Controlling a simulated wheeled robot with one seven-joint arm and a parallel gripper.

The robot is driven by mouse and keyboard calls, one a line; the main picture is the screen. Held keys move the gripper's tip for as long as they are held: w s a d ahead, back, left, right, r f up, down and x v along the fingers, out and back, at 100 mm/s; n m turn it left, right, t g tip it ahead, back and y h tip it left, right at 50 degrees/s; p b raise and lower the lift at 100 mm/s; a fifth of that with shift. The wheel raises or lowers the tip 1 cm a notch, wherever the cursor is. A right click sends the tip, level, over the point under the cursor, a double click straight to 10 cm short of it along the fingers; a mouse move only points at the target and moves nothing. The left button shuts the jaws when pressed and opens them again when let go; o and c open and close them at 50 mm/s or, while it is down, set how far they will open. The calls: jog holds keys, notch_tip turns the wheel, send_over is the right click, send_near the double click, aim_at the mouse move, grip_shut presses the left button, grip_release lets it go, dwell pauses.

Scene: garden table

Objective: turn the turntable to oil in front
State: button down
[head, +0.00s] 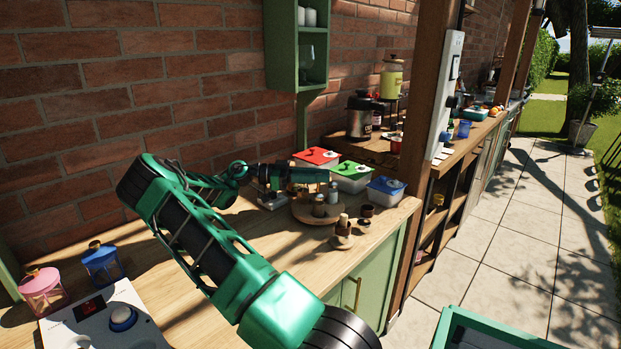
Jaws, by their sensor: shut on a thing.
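The turntable (302,214) is a round wooden tray on the counter, right of the picture's middle. Small jars stand on it: a brown one (318,206) at the front and a pale grey one (333,194) at the right. I cannot tell which is the oil. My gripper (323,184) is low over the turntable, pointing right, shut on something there. The arm and its small size in view hide what the fingers hold. The back of the turntable is hidden behind my gripper.
Behind and right stand containers with red (316,156), green (350,170) and blue (386,186) lids. A small wooden stand (342,236) and dark cups (367,211) are close in front, near the counter edge. The counter's left middle (150,262) is clear.

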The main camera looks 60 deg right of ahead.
jog(key=shift+w+r+m+g+y, duration=0.15)
jog(key=shift+m+g+y, duration=0.1)
jog(key=shift+m+y, duration=0.25)
jog(key=shift+w+f+m+g+y, duration=0.15)
jog(key=shift+m+g+y, duration=0.1)
jog(key=shift+m+y, duration=0.25)
jog(key=shift+r, duration=0.1)
jog(key=c, duration=1.7)
grip_release()
jog(key=shift+o, duration=1.1)
jog(key=shift+s, duration=0.1)
jog(key=v, duration=1.1)
jog(key=shift+d, duration=0.15)
